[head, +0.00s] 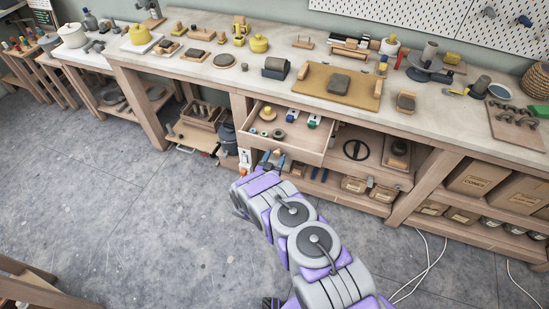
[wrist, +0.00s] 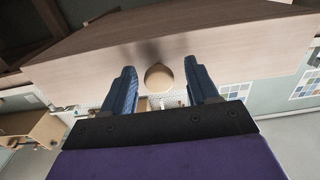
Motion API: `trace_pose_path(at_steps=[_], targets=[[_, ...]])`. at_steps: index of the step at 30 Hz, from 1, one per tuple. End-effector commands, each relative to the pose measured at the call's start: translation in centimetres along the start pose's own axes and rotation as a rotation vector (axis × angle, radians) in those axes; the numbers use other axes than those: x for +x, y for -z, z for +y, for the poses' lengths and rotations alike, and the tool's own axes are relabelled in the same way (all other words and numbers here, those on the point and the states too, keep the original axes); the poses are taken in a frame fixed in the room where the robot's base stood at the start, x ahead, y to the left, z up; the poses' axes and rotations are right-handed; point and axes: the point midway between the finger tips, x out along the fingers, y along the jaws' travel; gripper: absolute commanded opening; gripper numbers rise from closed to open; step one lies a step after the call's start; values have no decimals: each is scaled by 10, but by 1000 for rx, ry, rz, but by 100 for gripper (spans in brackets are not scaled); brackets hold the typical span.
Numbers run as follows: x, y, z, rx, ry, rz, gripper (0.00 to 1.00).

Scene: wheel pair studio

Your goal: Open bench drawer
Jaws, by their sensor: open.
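The bench drawer (head: 308,157) is pulled part way out from under the bench top in the head view, with its inside showing. Its pale wooden front (wrist: 225,42) fills the upper part of the wrist view. A round wooden knob (wrist: 158,77) stands on that front. My gripper (head: 271,158) is at the drawer front in the head view. In the wrist view its two blue fingers (wrist: 159,70) are open, one on each side of the knob, with gaps visible. The knob is hidden in the head view.
The drawer holds a yellow-topped round piece (head: 268,114) and several small parts. The bench top (head: 215,75) is crowded with tools and pots. Cardboard boxes (head: 478,180) fill the lower right shelf. White cables (head: 428,268) lie on the floor at right. The floor at left is clear.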

Motion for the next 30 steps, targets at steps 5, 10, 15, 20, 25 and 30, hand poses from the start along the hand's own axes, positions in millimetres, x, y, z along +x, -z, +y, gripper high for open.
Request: trace_pose_path(at_steps=[5, 10, 15, 20, 25, 30], targets=[[-3, 0, 0, 0, 1, 0, 59], [-25, 1, -2, -1, 4, -1, 59], [-62, 1, -2, -4, 5, -2, 59], [-98, 1, -2, -3, 4, -2, 59], [-134, 0, -3, -2, 3, -3, 59], [-159, 0, -3, 0, 3, -1, 59]])
